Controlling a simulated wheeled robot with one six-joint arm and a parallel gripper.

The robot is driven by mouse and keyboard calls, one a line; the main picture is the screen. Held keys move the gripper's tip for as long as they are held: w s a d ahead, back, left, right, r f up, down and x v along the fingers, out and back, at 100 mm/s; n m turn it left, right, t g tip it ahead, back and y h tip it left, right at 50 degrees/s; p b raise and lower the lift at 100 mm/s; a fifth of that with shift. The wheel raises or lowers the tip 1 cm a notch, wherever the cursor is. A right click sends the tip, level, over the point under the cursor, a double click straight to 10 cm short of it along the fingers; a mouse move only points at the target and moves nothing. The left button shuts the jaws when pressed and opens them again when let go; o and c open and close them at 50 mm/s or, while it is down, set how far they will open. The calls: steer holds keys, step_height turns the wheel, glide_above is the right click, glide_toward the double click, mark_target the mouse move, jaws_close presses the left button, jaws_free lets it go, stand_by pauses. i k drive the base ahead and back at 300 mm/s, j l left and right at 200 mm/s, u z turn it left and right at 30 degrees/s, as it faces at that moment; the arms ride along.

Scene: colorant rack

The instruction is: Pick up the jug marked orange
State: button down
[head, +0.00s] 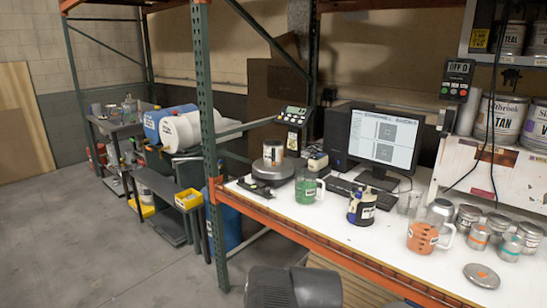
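A clear jug with orange contents (422,238) and a handle on its right stands upright on the white worktop, right of centre in the head view. It has a small pale label whose text is too small to read. It looks like the orange jug of the task. A similar jug with green contents (306,190) stands further left on the same worktop. My gripper is not in view. A dark grey rounded part at the bottom centre looks like part of my arm, well apart from the orange jug.
Several small metal cans (479,237) crowd the orange jug's right side. A loose lid (482,275) lies in front. A dark can (362,208) stands left of it, before the monitor (383,139). An orange beam (330,250) edges the worktop; a green post (208,120) rises left.

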mark_target(426, 223)
steer(key=z, duration=1.3)
